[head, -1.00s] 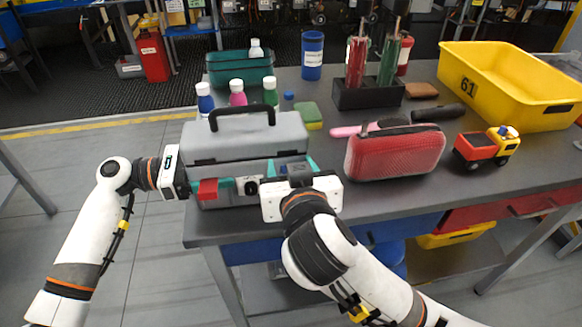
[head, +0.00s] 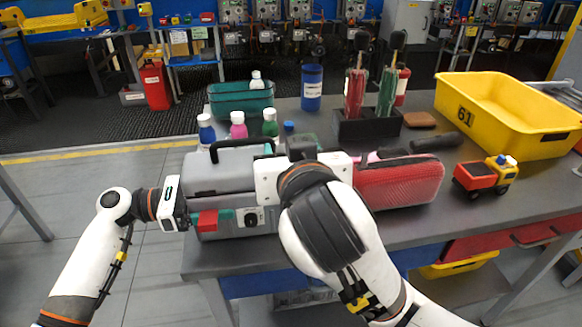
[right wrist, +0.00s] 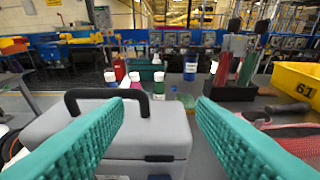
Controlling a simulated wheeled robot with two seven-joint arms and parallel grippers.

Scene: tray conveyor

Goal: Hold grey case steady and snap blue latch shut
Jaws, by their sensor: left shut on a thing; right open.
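The grey case (head: 222,175) stands on the left part of the table with its lid down. My right gripper (head: 303,168) is in front of the case's right end, raised, and hides that part in the head view. Its teal fingers (right wrist: 160,110) are apart and empty. The blue latch is hidden in the head view.
A red mesh case (head: 400,185) sits close right of my right gripper, with a toy truck (head: 485,177) beyond it. Bottles (head: 238,128) and a green bin (head: 240,100) stand behind the grey case. A yellow bin (head: 510,125) fills the back right.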

